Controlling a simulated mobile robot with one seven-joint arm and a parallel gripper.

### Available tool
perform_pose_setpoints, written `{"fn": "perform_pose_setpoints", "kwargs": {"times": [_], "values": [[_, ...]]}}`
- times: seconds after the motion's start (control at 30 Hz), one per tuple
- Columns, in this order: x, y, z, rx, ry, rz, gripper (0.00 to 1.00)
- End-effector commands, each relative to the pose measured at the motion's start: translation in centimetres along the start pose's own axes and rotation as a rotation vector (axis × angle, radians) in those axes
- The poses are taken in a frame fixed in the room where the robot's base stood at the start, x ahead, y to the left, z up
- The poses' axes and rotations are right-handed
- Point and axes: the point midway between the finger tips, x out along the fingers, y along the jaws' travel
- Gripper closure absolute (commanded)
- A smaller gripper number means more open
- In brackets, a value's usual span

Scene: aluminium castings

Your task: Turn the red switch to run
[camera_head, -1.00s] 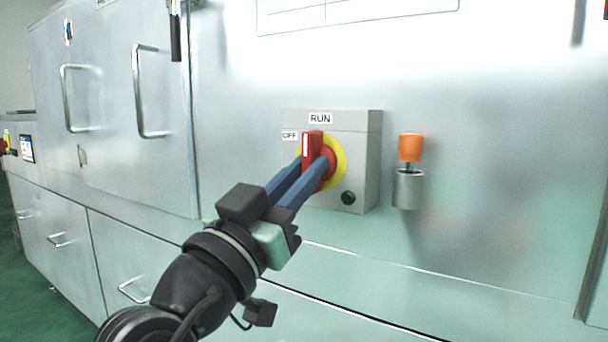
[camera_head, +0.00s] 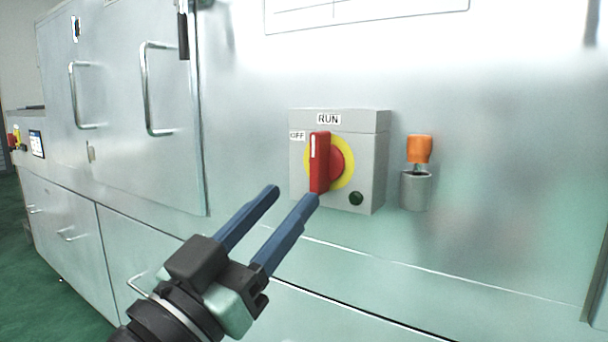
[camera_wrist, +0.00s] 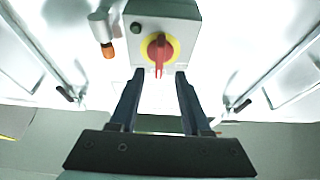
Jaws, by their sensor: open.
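The red switch (camera_head: 320,162) is a rotary handle on a yellow disc, on the front of a grey box (camera_head: 374,160). Its handle stands upright, with the white mark at the top beneath the RUN label (camera_head: 328,119). The OFF label (camera_head: 297,136) is at the upper left. My gripper (camera_head: 294,193) is open and empty, its blue fingers apart, below and to the left of the switch. In the wrist view the switch (camera_wrist: 158,50) appears beyond the gap between the fingertips, clear of them.
An orange-topped cylinder (camera_head: 419,150) in a metal holder (camera_head: 416,190) is mounted right of the box. A dark green button (camera_head: 356,198) sits low on the box. Cabinet doors with bar handles (camera_head: 150,90) are at the left. The panel between box and doors is clear.

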Motion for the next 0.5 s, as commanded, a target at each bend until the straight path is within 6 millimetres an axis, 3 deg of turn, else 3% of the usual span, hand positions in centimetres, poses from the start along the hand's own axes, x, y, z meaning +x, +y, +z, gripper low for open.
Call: {"fn": "perform_pose_setpoints", "kwargs": {"times": [0.2, 0.5], "values": [[-4.3, -0.1, 0.0, 0.001, -0.001, -0.003, 0.53], [-6.3, 0.0, 0.0, 0.002, 0.000, 0.001, 0.53]]}}
